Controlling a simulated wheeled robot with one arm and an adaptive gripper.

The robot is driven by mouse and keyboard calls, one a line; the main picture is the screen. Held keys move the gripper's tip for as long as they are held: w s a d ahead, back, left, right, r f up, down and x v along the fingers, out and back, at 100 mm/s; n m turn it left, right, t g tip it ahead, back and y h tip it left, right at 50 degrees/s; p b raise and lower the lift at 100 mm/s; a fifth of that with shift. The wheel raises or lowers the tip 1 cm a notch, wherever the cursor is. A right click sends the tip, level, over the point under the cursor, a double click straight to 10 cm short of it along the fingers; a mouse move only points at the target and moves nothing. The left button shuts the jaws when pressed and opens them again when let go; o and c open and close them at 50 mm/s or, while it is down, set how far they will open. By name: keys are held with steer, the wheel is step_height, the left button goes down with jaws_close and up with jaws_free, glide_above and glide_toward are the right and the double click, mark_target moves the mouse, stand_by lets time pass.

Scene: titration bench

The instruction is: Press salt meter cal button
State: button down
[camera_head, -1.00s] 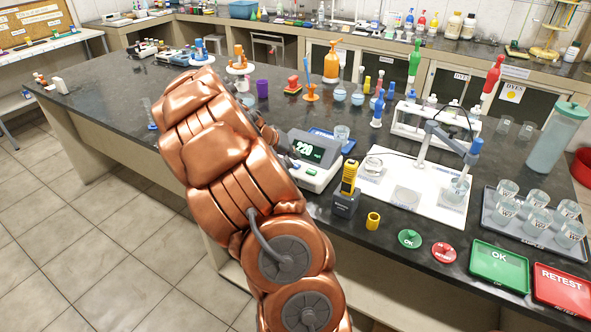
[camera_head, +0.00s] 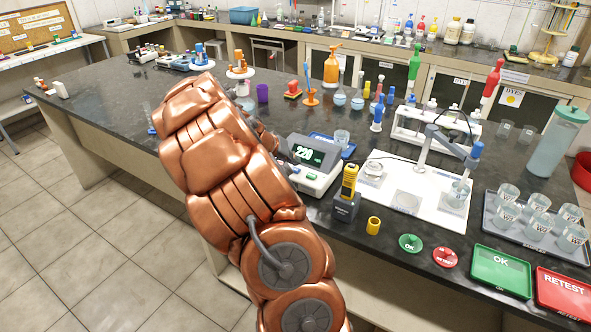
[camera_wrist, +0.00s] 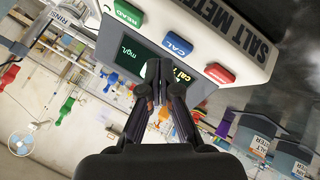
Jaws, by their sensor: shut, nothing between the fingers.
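The salt meter (camera_head: 318,157) stands on the dark bench beside my arm, with a lit screen reading 220 in the head view. In the wrist view the meter's white body (camera_wrist: 225,42) appears tilted, lettered SALT METER. It has a green READ button (camera_wrist: 128,13), a blue CAL button (camera_wrist: 178,44) and a red button (camera_wrist: 219,74). Its screen (camera_wrist: 130,62) shows "mg/L" and green text like "cal", partly hidden by my fingers. My gripper (camera_wrist: 158,72) is shut and empty, its tips over the screen close to the CAL button. I cannot tell whether they touch the meter.
A yellow handheld device (camera_head: 348,182) in a dark holder stands right of the meter, with a yellow cup (camera_head: 373,225) nearby. A white board (camera_head: 440,203) with a stand is further right.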

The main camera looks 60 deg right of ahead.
mark_target(293, 170)
steer(key=shift+f+b, duration=0.9)
steer(key=shift+b, duration=0.6)
stand_by(1.3)
steer(key=shift+r, duration=0.1)
stand_by(0.4)
steer(key=shift+r, duration=0.8)
steer(key=shift+r+p, duration=0.4)
steer(key=shift+r, duration=2.1)
